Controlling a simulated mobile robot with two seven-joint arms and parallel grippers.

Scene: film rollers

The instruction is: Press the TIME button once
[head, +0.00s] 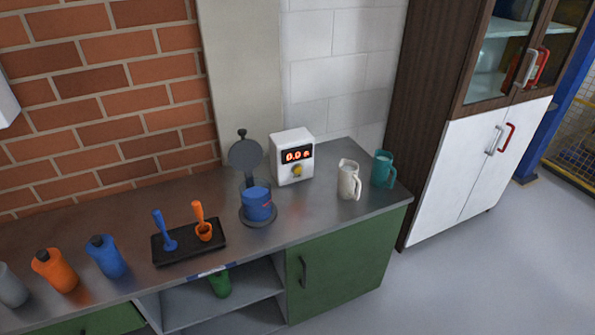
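A white box-shaped timer (292,157) stands upright at the back of the counter, near the wall. Its dark display shows red digits that look like 0.0. Below the display is a round yellow button (297,170), which I take for the TIME button; any lettering is too small to read. Neither of my grippers shows in the head view, so nothing of mine is at the button.
On the metal counter (300,222) a blue container (257,204) with a raised grey lid stands left of the timer. White (348,180) and teal (382,169) jugs stand right. A black tray (188,243) and several bottles are left. Floor on the right is clear.

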